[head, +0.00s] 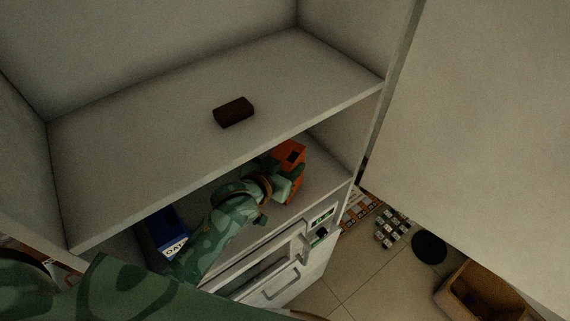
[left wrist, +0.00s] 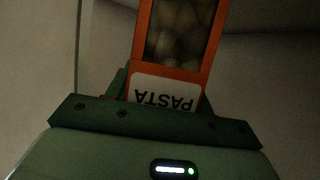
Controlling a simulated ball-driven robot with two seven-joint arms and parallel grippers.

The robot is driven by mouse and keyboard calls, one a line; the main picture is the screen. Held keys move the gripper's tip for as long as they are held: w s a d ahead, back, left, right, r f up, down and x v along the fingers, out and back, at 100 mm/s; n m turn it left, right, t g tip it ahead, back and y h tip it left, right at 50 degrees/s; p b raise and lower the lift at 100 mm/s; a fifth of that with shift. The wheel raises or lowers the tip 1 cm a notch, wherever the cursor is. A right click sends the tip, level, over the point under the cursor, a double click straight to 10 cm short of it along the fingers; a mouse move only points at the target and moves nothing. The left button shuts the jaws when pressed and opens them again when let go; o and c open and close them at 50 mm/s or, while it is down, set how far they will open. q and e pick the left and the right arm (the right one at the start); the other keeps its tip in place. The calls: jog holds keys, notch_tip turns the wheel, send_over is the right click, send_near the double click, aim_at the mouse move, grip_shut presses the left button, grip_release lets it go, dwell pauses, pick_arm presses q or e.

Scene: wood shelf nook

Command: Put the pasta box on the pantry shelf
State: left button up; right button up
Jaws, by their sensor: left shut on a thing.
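The pasta box (head: 291,156) is orange with a dark window. It is in the lower compartment of the pantry, near its right wall, and looks upright or slightly tilted. My left gripper (head: 284,178) reaches in over the lower shelf (head: 325,174) and is shut on the box. In the left wrist view the pasta box (left wrist: 180,68) stands between the fingers, its PASTA label upside down. Whether the box's bottom touches the shelf is hidden. My right gripper is not in view.
A blue box (head: 163,233) with a partly hidden label stands at the left of the lower compartment. A dark brown block (head: 233,112) lies on the upper shelf (head: 150,140). A cardboard box (head: 485,292) and a dark round thing (head: 429,246) are on the floor at right.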

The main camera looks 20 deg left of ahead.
pick_arm(q)
jog(key=shift+w+a+f, duration=0.15)
jog(key=shift+w+a, duration=0.1)
jog(key=shift+w, duration=0.05)
jog(key=shift+s+d, duration=0.15)
jog(key=shift+s, duration=0.2)
jog(key=o, duration=1.1)
jog(key=shift+w+f, duration=0.1)
jog(key=shift+w, duration=0.05)
jog(key=shift+r, duration=0.2)
jog(key=v, duration=1.2)
jog(key=shift+r, duration=0.1)
